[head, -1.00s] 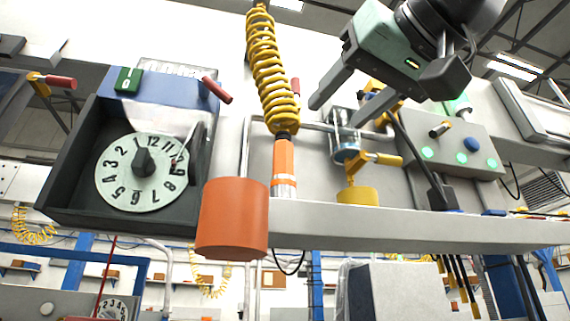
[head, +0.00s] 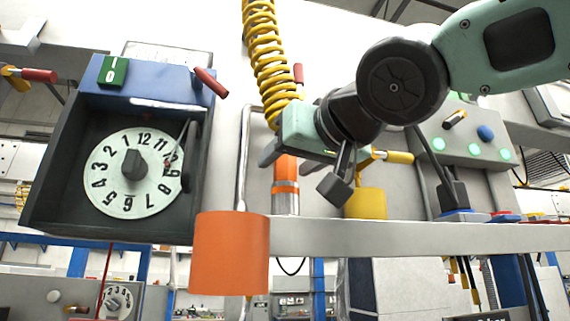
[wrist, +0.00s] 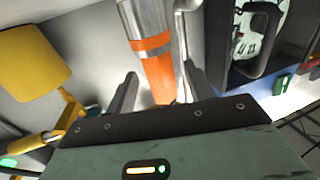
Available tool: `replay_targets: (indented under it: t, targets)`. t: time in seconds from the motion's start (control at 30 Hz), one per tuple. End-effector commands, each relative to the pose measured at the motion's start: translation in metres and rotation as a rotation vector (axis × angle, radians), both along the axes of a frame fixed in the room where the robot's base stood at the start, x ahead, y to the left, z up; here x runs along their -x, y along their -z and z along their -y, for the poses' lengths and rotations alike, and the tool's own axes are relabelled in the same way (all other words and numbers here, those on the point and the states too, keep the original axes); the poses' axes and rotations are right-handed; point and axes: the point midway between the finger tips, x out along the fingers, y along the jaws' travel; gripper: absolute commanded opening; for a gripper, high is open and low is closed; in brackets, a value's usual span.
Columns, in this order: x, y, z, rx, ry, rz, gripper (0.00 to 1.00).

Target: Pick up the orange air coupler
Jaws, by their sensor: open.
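The orange air coupler (head: 285,178) hangs upright at the lower end of the yellow coiled hose (head: 268,60), with a silver lower part and a pale band. My gripper (head: 296,172) is in front of its upper part in the head view and hides some of it. In the wrist view, the coupler (wrist: 153,58) shows between the two fingers of my gripper (wrist: 158,88), with a gap on each side. The fingers are open and hold nothing. Whether the coupler is fully between them in depth is hard to tell.
An orange cylinder (head: 231,252) hangs in front, left of the coupler. A dial box (head: 70,150) stands farther left. A yellow block with a handle (head: 366,203) and a panel with green buttons (head: 465,142) are to the right. A grey ledge (head: 420,236) runs below.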

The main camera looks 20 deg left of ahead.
Motion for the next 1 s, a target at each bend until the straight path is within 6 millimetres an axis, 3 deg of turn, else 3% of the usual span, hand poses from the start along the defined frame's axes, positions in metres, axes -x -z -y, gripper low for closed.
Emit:
replay_targets:
  t: [0.13, 0.4, 0.6, 1.0]
  targets:
    - [-0.0104, -0.0023, -0.0115, -0.001, -0.001, 0.000, 0.53]
    - [-0.0124, -0.0005, -0.0129, -0.002, 0.000, 0.001, 0.53]
    - [-0.0122, -0.0006, -0.0128, -0.002, 0.000, 0.001, 0.00]
    - [-0.0118, -0.0063, -0.0126, -0.003, 0.000, 0.001, 0.00]
